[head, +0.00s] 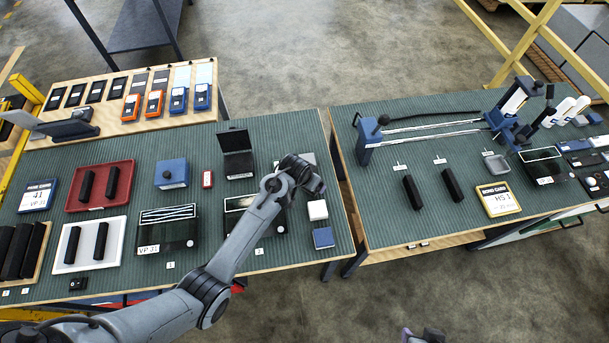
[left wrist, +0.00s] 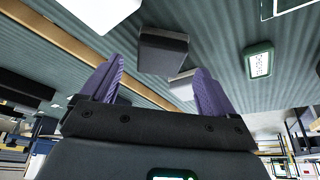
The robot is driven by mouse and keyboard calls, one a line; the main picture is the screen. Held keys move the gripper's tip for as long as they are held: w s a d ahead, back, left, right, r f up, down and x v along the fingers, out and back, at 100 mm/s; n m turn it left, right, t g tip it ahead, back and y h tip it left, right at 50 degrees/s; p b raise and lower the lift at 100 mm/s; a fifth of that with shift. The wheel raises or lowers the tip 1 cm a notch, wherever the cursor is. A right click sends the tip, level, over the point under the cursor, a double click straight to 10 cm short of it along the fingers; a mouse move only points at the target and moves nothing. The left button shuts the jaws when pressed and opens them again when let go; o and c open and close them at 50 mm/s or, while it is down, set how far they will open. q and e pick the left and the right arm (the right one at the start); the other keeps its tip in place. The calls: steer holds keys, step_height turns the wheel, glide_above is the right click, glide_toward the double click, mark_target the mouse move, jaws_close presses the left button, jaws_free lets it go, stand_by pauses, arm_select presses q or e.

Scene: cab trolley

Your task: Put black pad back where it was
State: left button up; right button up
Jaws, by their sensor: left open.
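The task's black pad cannot be singled out with certainty. An open black hinged case (head: 237,152) with a raised lid, like an ink pad, stands on the left green bench. My left gripper (head: 312,180) is above that bench, right of the case, near a white block (head: 317,210) and a blue block (head: 323,238). In the left wrist view its purple fingers (left wrist: 157,88) are apart, with a dark box (left wrist: 163,50) just beyond them and nothing visibly held. At the bottom edge of the head view, a dark and purple end of my right gripper (head: 425,336) shows; its jaws are unclear.
A red tray (head: 72,206) and a white tray (head: 120,260) hold black bars. A blue box (head: 171,173) and a banded box (head: 168,228) stand between. The right bench (head: 400,233) carries two black bars, a yellow card and a rail fixture. A gap separates the benches.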

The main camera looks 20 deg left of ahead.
arm_select(q)
steer(key=d+p+v, duration=0.1)
steer(key=v, duration=0.8)
steer(key=shift+y, duration=0.3)
steer(key=s+a, duration=0.1)
steer(key=s, duration=0.3)
steer(key=s+a, duration=0.1)
steer(key=s, duration=0.4)
steer(key=s+a+f, duration=0.1)
steer(key=s+a, duration=0.1)
steer(key=s, duration=0.3)
steer(key=shift+s, duration=0.2)
steer(key=s+r, duration=0.2)
steer(key=s, duration=0.5)
steer(key=s+r, duration=0.3)
steer(key=s, duration=0.4)
steer(key=shift+g, duration=0.4)
